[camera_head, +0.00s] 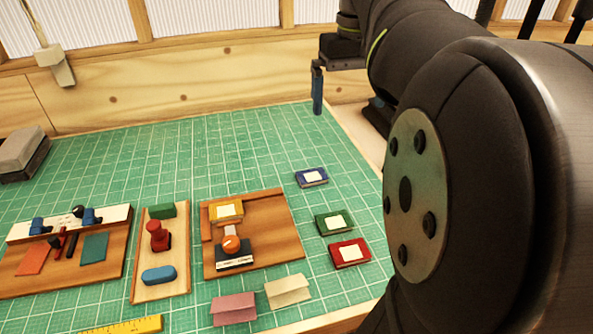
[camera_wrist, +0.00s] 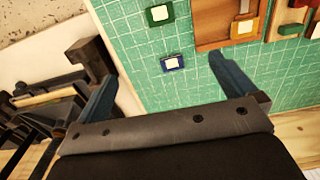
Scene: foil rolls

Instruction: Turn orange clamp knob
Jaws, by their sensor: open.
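The orange clamp knob (camera_head: 231,245) sits on a dark and white clamp block (camera_head: 235,259) at the front part of a wooden board (camera_head: 270,232). A yellow block with a white label (camera_head: 227,210) lies behind the knob on the same board. My gripper (camera_head: 317,90) is above the mat's back right edge, well apart from the knob. In the wrist view my gripper (camera_wrist: 165,90) is open and empty, with its two blue fingers spread wide. The knob is not in the wrist view, where the board (camera_wrist: 212,15) shows only partly.
Blue (camera_head: 312,176), green (camera_head: 334,222) and red (camera_head: 349,253) labelled blocks lie right of the board. A red stamp (camera_head: 158,238) stands on a narrow tray to its left. Pink (camera_head: 234,309) and cream (camera_head: 288,291) folded cards lie in front. The back of the green mat (camera_head: 230,140) is clear.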

